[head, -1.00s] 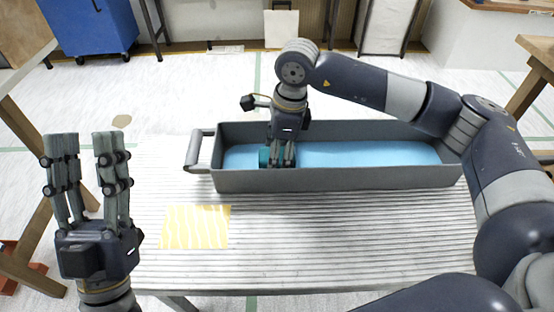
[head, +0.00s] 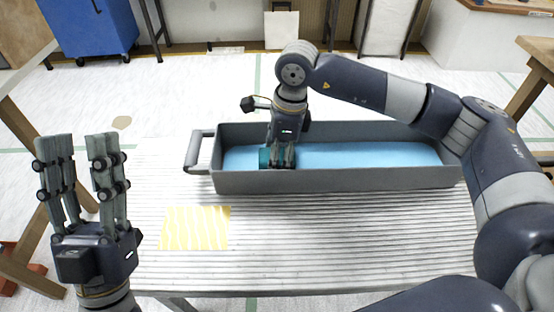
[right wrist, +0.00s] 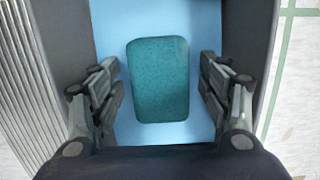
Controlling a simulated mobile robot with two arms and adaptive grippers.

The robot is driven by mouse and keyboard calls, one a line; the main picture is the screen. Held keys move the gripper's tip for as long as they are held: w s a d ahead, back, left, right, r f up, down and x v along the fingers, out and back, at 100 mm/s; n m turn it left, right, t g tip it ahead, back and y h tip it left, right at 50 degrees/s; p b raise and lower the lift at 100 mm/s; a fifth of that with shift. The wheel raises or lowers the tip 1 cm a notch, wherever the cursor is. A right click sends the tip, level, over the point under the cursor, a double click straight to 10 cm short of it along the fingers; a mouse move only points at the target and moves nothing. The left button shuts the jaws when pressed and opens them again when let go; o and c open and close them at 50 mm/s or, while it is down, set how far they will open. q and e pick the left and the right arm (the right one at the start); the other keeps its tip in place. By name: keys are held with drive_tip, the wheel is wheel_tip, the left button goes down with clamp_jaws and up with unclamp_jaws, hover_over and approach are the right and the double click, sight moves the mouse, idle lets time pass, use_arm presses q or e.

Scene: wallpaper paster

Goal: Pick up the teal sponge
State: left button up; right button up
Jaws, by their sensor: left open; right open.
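The teal sponge (right wrist: 160,80) lies in the grey trough (head: 340,180), on or in the light blue liquid or surface (head: 370,154) inside it. In the right wrist view it sits between the two open fingers of my right gripper (right wrist: 162,95), with a gap on each side. In the head view my right gripper (head: 281,158) points down into the trough's left part and hides most of the sponge; a teal edge (head: 264,158) shows beside it. My left gripper (head: 75,145) is open, empty and pointing up at the left.
The trough stands on a ridged light table (head: 330,240), with a handle (head: 192,152) at its left end. A yellow patterned sheet (head: 195,228) lies in front of it. The table's front right is clear. Wooden stands flank the table.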

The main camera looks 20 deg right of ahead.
drive_tip(key=shift+f, duration=0.15)
idle(0.6)
drive_tip(key=c, duration=1.1)
